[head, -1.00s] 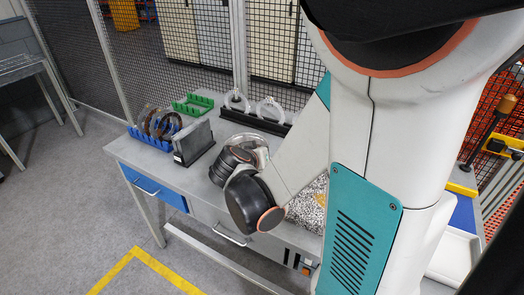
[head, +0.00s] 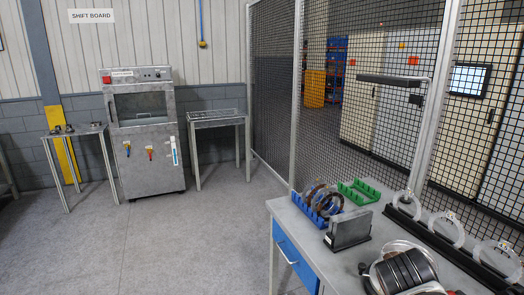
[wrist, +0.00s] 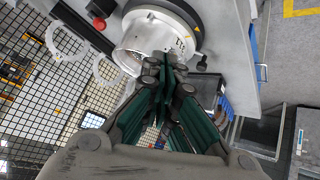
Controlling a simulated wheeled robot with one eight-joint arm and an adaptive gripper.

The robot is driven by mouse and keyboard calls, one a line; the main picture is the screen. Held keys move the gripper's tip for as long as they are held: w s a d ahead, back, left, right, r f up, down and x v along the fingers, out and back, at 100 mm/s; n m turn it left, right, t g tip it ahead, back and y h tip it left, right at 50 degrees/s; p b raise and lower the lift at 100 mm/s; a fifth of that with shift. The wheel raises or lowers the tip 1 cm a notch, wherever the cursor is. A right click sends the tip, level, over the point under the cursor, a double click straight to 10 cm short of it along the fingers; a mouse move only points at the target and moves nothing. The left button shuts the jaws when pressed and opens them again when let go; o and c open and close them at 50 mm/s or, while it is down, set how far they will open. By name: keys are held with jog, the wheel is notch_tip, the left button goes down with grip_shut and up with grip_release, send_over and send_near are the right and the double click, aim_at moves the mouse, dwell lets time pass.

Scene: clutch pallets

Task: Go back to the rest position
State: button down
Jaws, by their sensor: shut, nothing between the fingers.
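My gripper (wrist: 167,75) shows in the wrist view with its dark green-sided fingers together and nothing held between them. The fingertips are in front of a silver round fixture (wrist: 155,35) with a dark outer ring on the bench. I cannot tell whether they touch it. In the head view a dark ribbed round body with a silver ring (head: 405,268) shows at the bottom right, cut by the frame edge. My gripper's fingers cannot be made out there.
The grey bench (head: 300,222) carries a blue rack (head: 312,210) with dark rings, a green rack (head: 358,191), a grey upright block (head: 349,229) and clear rings on a black stand (head: 447,228). Mesh fencing (head: 275,90) stands behind. Open floor (head: 170,235) lies left, before a grey machine (head: 145,130).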

jog(key=s+a+r+n+y+b, duration=0.1)
jog(key=s+a+n+y, duration=0.3)
jog(key=s+a, duration=0.4)
jog(key=a+r+y, duration=0.1)
jog(key=a, duration=0.4)
jog(key=shift+a+r+n+t+y+b, duration=0.15)
jog(key=shift+a+n+t+y+b, duration=0.15)
jog(key=shift+y+b, duration=0.1)
jog(key=shift+d, duration=0.1)
